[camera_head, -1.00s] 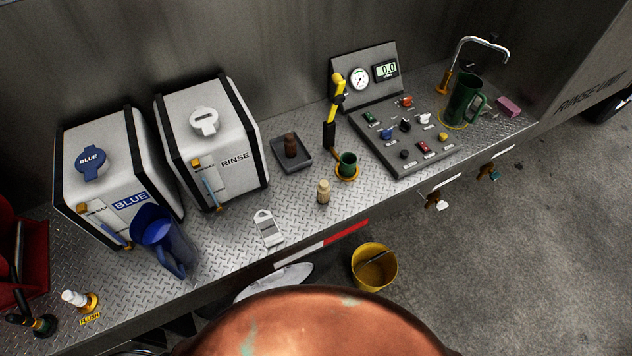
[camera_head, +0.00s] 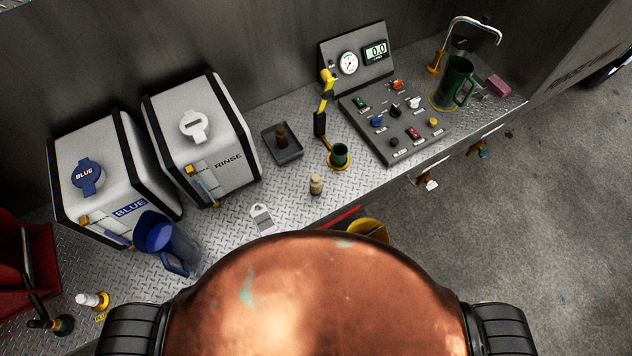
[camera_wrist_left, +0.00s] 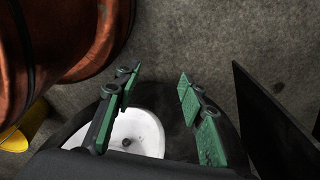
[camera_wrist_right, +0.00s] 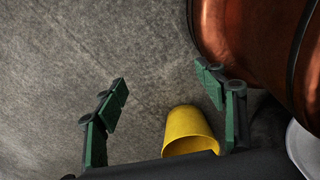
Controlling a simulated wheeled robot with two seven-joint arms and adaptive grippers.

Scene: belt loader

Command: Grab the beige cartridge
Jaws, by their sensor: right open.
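Neither gripper shows in the head view. My left gripper (camera_wrist_left: 158,95) is open and empty in the left wrist view, over the floor with a white basin below it. My right gripper (camera_wrist_right: 163,90) is open and empty in the right wrist view, over the floor and a yellow bucket (camera_wrist_right: 188,132). The cartridge is in neither wrist view.
A dark tray (camera_head: 283,146) holds a brown cartridge (camera_head: 282,134). White BLUE (camera_head: 106,180) and RINSE (camera_head: 199,135) tanks and a blue jug (camera_head: 165,242) stand left. A control panel (camera_head: 395,125) and green mug (camera_head: 456,84) stand right. Deck around the beige cartridge is fairly clear.

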